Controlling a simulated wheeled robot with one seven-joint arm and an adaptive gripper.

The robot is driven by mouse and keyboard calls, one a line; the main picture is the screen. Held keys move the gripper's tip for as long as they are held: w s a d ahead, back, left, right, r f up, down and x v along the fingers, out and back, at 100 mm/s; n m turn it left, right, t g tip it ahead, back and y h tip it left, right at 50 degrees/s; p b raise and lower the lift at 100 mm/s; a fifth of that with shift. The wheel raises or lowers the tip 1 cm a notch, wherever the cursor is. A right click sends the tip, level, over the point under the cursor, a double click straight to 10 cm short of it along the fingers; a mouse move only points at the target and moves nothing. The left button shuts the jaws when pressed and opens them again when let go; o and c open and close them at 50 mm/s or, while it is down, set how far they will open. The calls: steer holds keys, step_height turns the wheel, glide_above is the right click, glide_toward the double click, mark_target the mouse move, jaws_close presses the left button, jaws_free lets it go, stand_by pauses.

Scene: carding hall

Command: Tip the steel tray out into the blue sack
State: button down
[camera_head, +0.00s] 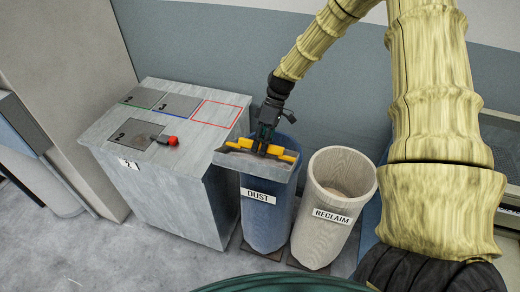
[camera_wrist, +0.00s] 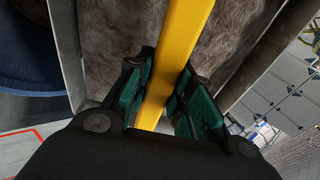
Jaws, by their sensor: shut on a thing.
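The steel tray (camera_head: 245,165) is held over the mouth of the blue sack (camera_head: 265,222), which is labelled DUST. The tray hides most of the sack's opening. My gripper (camera_head: 264,148) is shut on the tray's yellow handle (camera_head: 287,155). In the wrist view, the yellow handle (camera_wrist: 178,50) runs between the green finger pads. Grey-brown fluffy waste (camera_wrist: 115,30) lies in the tray behind it. Part of the blue sack (camera_wrist: 30,65) shows at the left of the wrist view. The tray looks roughly level in the head view.
A pale sack labelled RECLAIM (camera_head: 325,225) stands close on the right of the blue sack. A grey cabinet (camera_head: 165,195) stands on the left, with a red-outlined empty square (camera_head: 215,113) and a red-ended tool (camera_head: 165,139) on top. Grey floor lies in front.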

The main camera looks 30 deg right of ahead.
steer(key=shift+w+d+f+g+y+b, duration=0.2)
steer(key=shift+w+d+g+y+b, duration=0.9)
steer(key=shift+w+d+y, duration=0.35)
steer(key=shift+w+d+r+m+g+y+b, duration=0.15)
steer(key=shift+w+d+g+y+b, duration=0.2)
steer(key=shift+d+b, duration=0.2)
steer(key=shift+w+d+r+m+g+y+b, duration=0.15)
steer(key=shift+w+d+g+y+b, duration=0.15)
steer(key=shift+d+y+b, duration=0.15)
step_height(320, 180, up, 7)
steer(key=n+t+h+p, duration=0.1)
steer(key=t+h+p, duration=0.5)
steer(key=h, duration=0.3)
steer(key=shift+t, duration=0.75)
steer(key=shift+h, duration=0.25)
